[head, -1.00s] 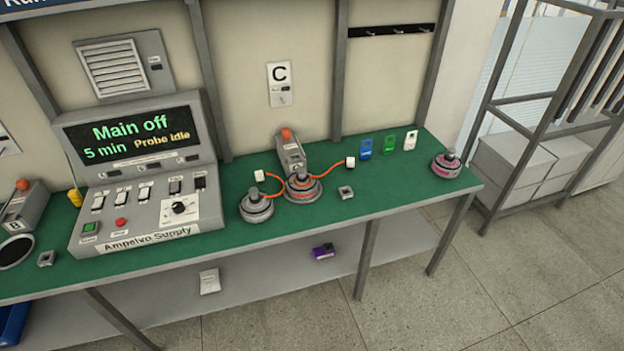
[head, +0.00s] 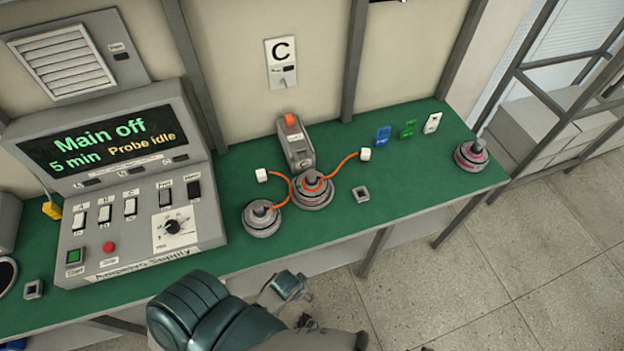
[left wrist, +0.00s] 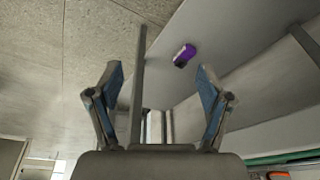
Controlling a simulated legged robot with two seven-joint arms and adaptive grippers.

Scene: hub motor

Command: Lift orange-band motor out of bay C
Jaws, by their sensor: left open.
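The orange-band motor (head: 312,189) sits upright on the green bench under the sign C (head: 282,62), in front of a grey block with an orange top (head: 295,143). Orange leads curve from it to a white plug on the left (head: 262,175) and a white plug on the right (head: 365,154). My left arm shows at the bottom of the head view, below the bench edge and apart from the motor. My left gripper (left wrist: 160,76) is open and empty in the left wrist view. My right gripper is not in view.
The supply console (head: 130,190) reads "Main off" and "Probe idle". A pink-banded motor (head: 472,155) stands at the bench's right end. Blue (head: 383,136), green (head: 408,129) and white tags stand at the back. A purple object (left wrist: 185,55) lies on the lower shelf.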

